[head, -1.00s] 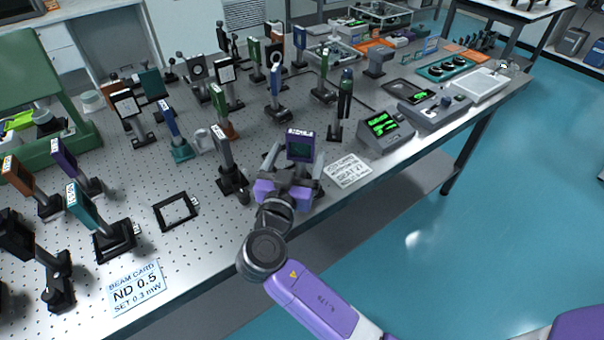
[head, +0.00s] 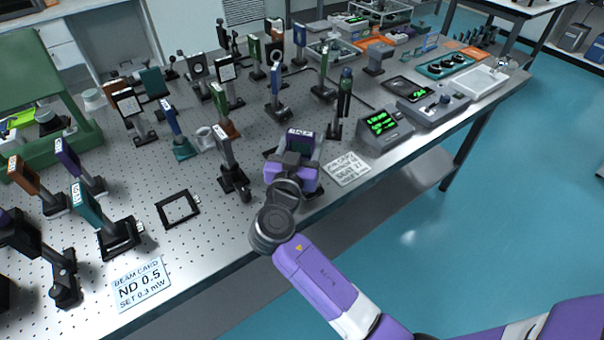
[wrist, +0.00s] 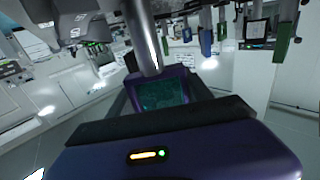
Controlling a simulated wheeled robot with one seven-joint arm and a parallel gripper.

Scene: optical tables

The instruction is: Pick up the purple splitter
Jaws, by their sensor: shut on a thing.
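The purple splitter (head: 300,141) is a square purple frame with dark teal glass, near the table's front edge in the head view. In the wrist view the splitter (wrist: 163,94) sits between my fingers, with its grey post running up the picture. My gripper (head: 296,160) is shut on the splitter's frame from the front side. My gripper covers the splitter's lower part and base in the head view, so I cannot tell whether it stands on the table.
A post-mounted optic (head: 229,160) stands close on the left. A white printed card (head: 346,168) lies close on the right, with a meter (head: 384,127) behind it. A flat black frame (head: 178,208) lies further left. Several other mounts crowd the table behind.

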